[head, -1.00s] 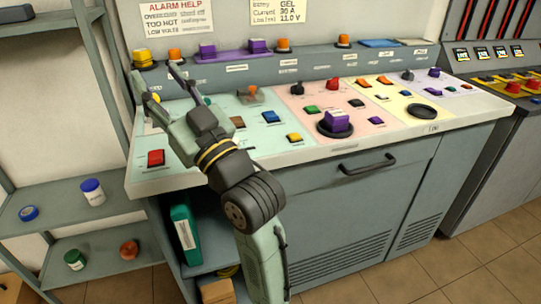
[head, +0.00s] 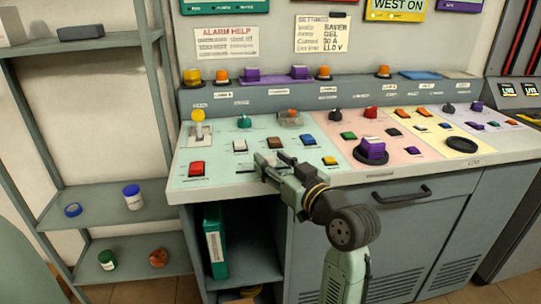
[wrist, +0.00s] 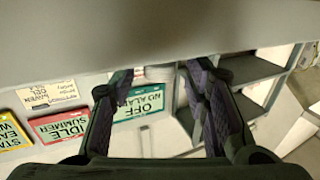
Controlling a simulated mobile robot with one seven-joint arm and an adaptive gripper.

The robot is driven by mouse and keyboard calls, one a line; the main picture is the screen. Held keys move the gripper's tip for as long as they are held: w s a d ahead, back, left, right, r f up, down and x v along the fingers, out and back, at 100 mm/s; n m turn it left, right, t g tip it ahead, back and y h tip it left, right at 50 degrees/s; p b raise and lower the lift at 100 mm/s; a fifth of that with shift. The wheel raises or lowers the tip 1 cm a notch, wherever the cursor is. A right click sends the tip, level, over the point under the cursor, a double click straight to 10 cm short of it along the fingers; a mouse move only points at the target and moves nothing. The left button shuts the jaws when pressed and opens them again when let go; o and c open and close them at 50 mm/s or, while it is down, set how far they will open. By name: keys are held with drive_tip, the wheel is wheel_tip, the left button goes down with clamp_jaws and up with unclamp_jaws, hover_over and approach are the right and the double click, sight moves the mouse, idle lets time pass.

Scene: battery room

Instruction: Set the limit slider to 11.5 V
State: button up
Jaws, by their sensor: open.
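The console's sloped top (head: 215,160) carries several buttons, knobs and a yellow-knobbed lever (head: 198,118). The panel labels are too small to read, so I cannot tell which control is the limit slider. My gripper (head: 259,170) is open and empty over the front of the pale green panel, right of the red button (head: 196,168) and left of the yellow button (head: 330,161). It hides part of the panel there. In the wrist view, my open fingers (wrist: 165,85) have nothing held between them.
A settings card (head: 323,33) and an alarm help card (head: 226,43) hang on the back wall. A purple block-topped round control (head: 372,150) stands right of my gripper. A shelf (head: 100,215) with jars is at left. A drawer handle (head: 402,196) sticks out below the top.

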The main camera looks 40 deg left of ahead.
drive_tip(key=shift+x, duration=0.85)
drive_tip(key=shift+c, duration=0.2)
clamp_jaws()
